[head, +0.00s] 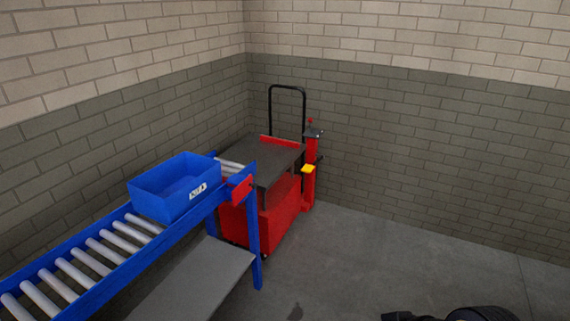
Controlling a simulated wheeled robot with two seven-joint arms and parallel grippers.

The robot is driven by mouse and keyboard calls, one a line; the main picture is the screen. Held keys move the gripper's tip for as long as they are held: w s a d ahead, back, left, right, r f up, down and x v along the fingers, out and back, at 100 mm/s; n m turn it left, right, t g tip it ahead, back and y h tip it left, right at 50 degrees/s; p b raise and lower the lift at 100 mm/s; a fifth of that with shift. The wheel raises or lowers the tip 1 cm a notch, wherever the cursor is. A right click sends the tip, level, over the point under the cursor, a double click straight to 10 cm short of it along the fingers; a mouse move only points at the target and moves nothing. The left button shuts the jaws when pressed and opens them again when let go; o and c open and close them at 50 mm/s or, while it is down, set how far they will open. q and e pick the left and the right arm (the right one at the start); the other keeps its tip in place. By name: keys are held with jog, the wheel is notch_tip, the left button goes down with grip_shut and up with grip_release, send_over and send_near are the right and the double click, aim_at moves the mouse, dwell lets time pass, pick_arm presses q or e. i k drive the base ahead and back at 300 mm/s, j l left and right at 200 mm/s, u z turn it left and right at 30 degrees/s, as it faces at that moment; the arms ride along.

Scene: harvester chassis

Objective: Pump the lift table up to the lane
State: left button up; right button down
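The red lift table (272,218) stands in the corner with a dark flat top (270,157), at the far end of the lane. A black push handle (287,88) rises behind it, and a red post (310,180) with a yellow pad (308,169) stands on its right side. The lane (75,263) is a blue roller conveyor coming in from the lower left. From this angle I cannot tell the exact height difference between top and lane. Neither gripper shows; dark parts at the bottom right edge seem to be my own arm.
A blue bin (174,188) with a white label sits on the rollers near the lane's far end. A red piece (242,189) is at that end. A grey shelf (195,283) is under the lane. Brick walls close the corner; the floor (370,265) at right is clear.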

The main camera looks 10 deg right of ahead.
aim_at(308, 169)
jog(key=i+l+u, duration=0.7)
jog(key=l, duration=0.2)
jog(key=i+l, duration=0.2)
jog(key=l, duration=0.25)
jog(key=i+l, duration=0.25)
jog(key=l, duration=0.2)
jog(key=i+l+u, duration=0.1)
jog(key=l, duration=0.35)
jog(key=i+l, duration=0.3)
jog(key=l, duration=0.15)
jog(key=i+l+u, duration=0.1)
jog(key=l, duration=0.35)
jog(key=i+l, duration=0.3)
jog(key=l, duration=0.2)
jog(key=i+l, duration=0.15)
jog(key=l, duration=0.3)
jog(key=i+l+u, duration=0.1)
jog(key=l, duration=0.4)
jog(key=i, duration=0.1)
